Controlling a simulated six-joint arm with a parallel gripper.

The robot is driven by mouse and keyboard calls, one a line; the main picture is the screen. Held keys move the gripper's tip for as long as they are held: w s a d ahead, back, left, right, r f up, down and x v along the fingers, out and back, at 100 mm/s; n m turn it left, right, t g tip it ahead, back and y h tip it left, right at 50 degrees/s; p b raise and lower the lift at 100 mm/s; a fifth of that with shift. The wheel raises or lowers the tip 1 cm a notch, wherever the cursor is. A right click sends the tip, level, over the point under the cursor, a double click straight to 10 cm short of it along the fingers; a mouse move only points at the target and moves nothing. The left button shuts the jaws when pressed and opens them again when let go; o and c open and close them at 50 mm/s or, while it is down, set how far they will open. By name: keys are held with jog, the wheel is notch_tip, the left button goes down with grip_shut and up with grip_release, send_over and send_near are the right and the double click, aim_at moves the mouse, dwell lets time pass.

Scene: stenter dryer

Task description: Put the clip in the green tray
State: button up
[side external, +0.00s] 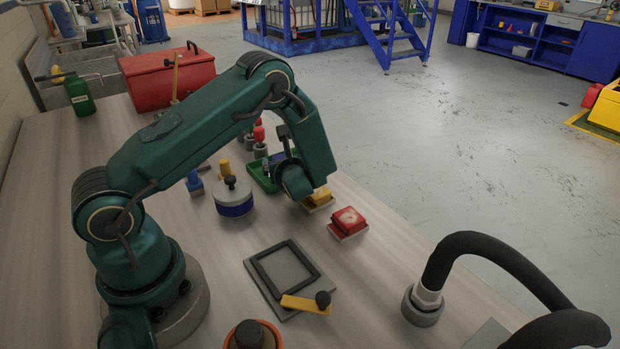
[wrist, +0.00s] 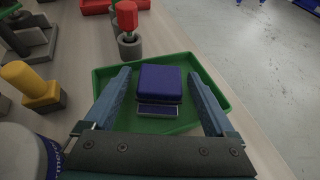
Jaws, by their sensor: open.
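The green tray (wrist: 190,62) lies on the table and fills the middle of the wrist view. It also shows in the side view (side external: 258,180), partly hidden behind my arm. A dark blue block with a grey metal-like plate at its near edge, which looks like the clip (wrist: 160,80), is inside the tray outline. My gripper (wrist: 160,74) is open, with one finger on each side of the blue block and a visible gap to both. I cannot tell whether the block rests fully on the tray floor. In the side view the fingers are mostly hidden.
A red-topped peg in a grey cup (wrist: 129,45) stands just beyond the tray. A yellow peg (wrist: 38,90) and a white-and-blue drum (side external: 234,200) are to the left. Yellow (side external: 318,198) and red (side external: 348,219) blocks sit nearby. A black frame (side external: 286,270) lies nearer the front.

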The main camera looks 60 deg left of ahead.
jog(key=v, duration=1.1)
jog(key=shift+s+d+r, duration=0.25)
jog(key=shift+d+r, duration=0.05)
jog(key=shift+d, duration=0.05)
jog(key=s+d+r+n+g+h, duration=0.2)
jog(key=s+r+n+g+h, duration=0.25)
jog(key=s+n, duration=0.65)
jog(key=s+d+r+n+t+h, duration=0.2)
jog(key=d+r+n+t+h, duration=0.3)
jog(key=d+n+h, duration=0.3)
jog(key=d+r+n, duration=0.1)
jog(key=d+n, duration=0.2)
jog(key=shift+s, duration=0.1)
